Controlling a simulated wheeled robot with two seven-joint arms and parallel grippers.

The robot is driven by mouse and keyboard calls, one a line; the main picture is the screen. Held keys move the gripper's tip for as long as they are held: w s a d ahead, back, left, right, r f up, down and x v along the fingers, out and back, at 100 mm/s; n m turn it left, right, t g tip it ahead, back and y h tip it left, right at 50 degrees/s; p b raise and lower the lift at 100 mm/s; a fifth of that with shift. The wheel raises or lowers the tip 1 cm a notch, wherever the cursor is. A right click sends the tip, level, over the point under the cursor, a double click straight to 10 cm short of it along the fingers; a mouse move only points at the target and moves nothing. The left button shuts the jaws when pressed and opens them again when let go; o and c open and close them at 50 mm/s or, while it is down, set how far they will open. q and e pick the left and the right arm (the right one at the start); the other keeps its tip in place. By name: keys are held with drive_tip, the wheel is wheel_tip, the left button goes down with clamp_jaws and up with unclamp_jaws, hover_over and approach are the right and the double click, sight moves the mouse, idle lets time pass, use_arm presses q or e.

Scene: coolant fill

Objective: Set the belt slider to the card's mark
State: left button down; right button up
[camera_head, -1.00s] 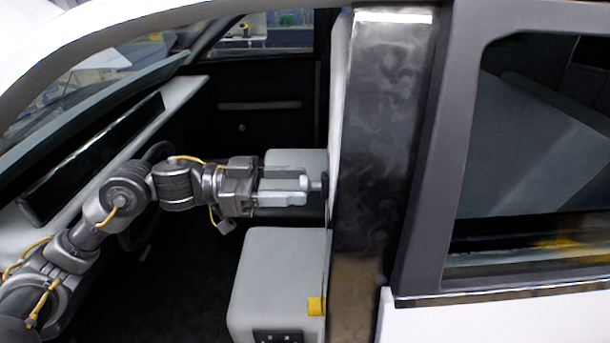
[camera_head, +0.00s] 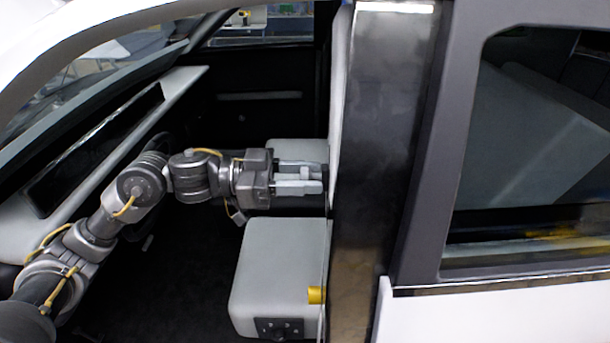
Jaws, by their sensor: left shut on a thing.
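My left gripper (camera_head: 318,178) reaches across the car's front cabin from the left. Its pale fingers point right, and their tips meet the inner edge of the dark door pillar (camera_head: 385,150), beside the seat back. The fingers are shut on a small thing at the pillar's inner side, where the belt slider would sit. The slider itself is hidden behind the fingertips and the pillar edge, so I cannot tell its height setting. No card with a mark can be made out. My right gripper is not in view.
The near front seat cushion (camera_head: 280,262) lies below the gripper, with a yellow block (camera_head: 316,295) at its right edge. The far seat (camera_head: 297,151) is behind the gripper. The dashboard (camera_head: 110,135) is at the left. The dark footwell is open.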

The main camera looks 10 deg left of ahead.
use_arm(q)
drive_tip(key=r+p, duration=0.2)
drive_tip(key=w+r+p, duration=0.1)
drive_tip(key=r+p, duration=0.1)
drive_tip(key=shift+w+a+r, duration=0.15)
drive_tip(key=shift+r, duration=0.15)
drive_tip(key=shift+w, duration=0.1)
drive_tip(key=c, duration=1.1)
unclamp_jaws()
drive_tip(key=shift+f, duration=0.1)
drive_tip(key=shift+a+f, duration=0.15)
drive_tip(key=shift+a, duration=0.15)
drive_tip(key=s+a+b, duration=0.2)
drive_tip(key=a+b, duration=0.2)
drive_tip(key=a, duration=0.6)
